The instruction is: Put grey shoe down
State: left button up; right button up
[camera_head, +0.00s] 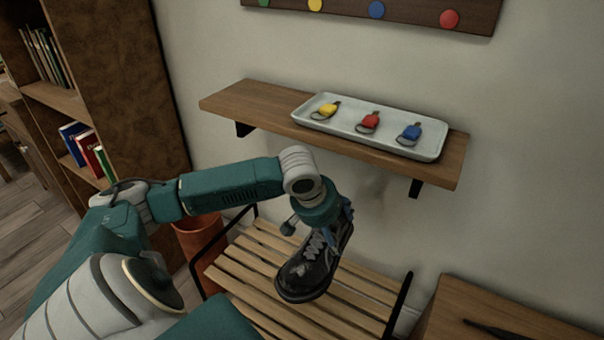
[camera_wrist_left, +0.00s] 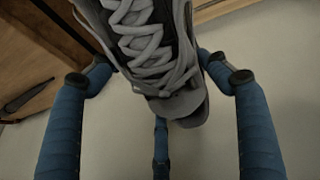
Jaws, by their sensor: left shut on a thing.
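The grey shoe (camera_head: 309,267) is dark grey with pale laces. It hangs tilted under my left gripper (camera_head: 330,217), over the slatted wooden rack (camera_head: 253,262). I cannot tell whether its sole touches the slats. In the left wrist view the shoe (camera_wrist_left: 150,50) fills the top middle, laces facing the camera. The blue fingers of my left gripper (camera_wrist_left: 160,85) are around its sides and shut on it. My right gripper is not in view.
A wall shelf (camera_head: 222,104) above holds a white tray (camera_head: 300,98) with yellow, red and blue key tags. An orange bin (camera_head: 196,240) stands left of the rack. A wooden cabinet (camera_head: 465,300) is at the right, a bookcase (camera_head: 130,95) at the left. Bare slats show around the shoe.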

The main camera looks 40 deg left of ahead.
pick_arm(q)
notch_tip(320, 180, down, 8)
jog(key=shift+r+b, duration=0.25)
jog(key=shift+b, duration=0.75)
notch_tip(320, 180, down, 12)
jog(key=b, duration=0.3)
jog(key=shift+f, duration=0.25)
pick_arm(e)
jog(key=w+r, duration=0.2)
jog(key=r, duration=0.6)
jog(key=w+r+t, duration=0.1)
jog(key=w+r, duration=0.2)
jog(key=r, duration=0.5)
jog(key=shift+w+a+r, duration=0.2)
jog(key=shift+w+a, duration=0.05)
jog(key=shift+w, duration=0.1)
pick_arm(q)
jog(key=o, duration=1.5)
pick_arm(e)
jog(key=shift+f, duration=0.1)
